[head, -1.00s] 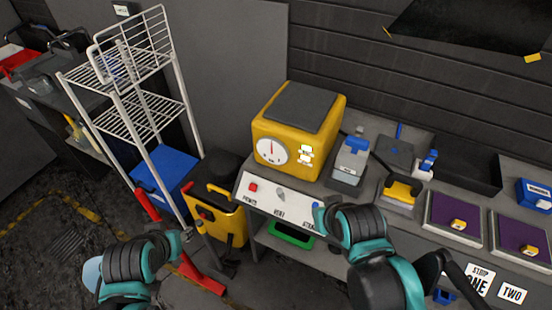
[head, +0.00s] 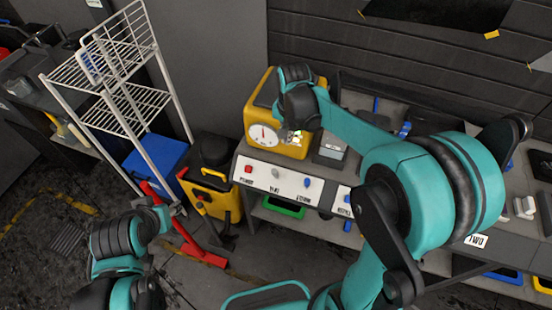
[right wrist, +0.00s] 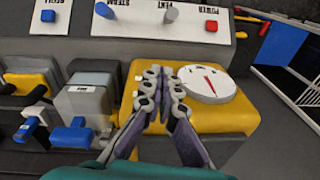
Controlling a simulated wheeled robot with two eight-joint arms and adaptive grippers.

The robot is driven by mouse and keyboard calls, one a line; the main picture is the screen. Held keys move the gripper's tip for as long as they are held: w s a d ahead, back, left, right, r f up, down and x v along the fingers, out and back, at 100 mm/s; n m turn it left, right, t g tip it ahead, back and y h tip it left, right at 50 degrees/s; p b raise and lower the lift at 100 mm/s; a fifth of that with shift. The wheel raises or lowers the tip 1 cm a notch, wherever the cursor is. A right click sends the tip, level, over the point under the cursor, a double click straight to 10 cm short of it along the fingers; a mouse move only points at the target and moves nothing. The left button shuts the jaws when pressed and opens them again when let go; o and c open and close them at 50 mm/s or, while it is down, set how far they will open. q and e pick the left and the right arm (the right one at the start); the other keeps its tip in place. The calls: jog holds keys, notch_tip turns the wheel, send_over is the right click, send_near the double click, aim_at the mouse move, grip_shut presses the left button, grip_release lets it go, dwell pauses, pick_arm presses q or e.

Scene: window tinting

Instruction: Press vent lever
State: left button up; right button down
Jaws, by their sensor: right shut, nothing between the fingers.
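The vent lever (head: 275,172) is a small grey knob on the white sloped panel (head: 290,184), between the red power button (head: 249,169) and the blue steam knob (head: 306,183). In the right wrist view the grey vent lever (right wrist: 171,13) stands at the top, beyond the fingertips. My right gripper (head: 297,138) hangs fingers-down in front of the yellow machine, up and right of the lever in the head view. Its fingers (right wrist: 162,74) are shut and empty, apart from the lever. My left gripper (head: 172,210) is low on the left, too unclear to read.
The yellow machine (head: 258,108) with a white dial (head: 263,135) stands behind the panel. A grey block (head: 330,150) sits to its right. A white wire rack (head: 110,78) and a yellow-black bin (head: 215,188) stand left of the bench.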

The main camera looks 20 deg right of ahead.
aim_at(275, 175)
jog(key=shift+w+f+m, duration=0.3)
jog(key=shift+w, duration=0.25)
jog(key=shift+f, duration=0.1)
jog(key=f, duration=0.3)
jog(key=f+b, duration=0.1)
jog(key=f, duration=0.2)
jog(key=w+f+b, duration=0.1)
jog(key=f, duration=0.3)
jog(key=shift+f, duration=0.1)
jog(key=s+a, duration=0.2)
jog(key=shift+s+a+f, duration=0.35)
jog(key=shift+a+f, duration=0.05)
jog(key=shift+s+a+b, duration=0.1)
jog(key=shift+s+b, duration=0.05)
jog(key=shift+b, duration=0.2)
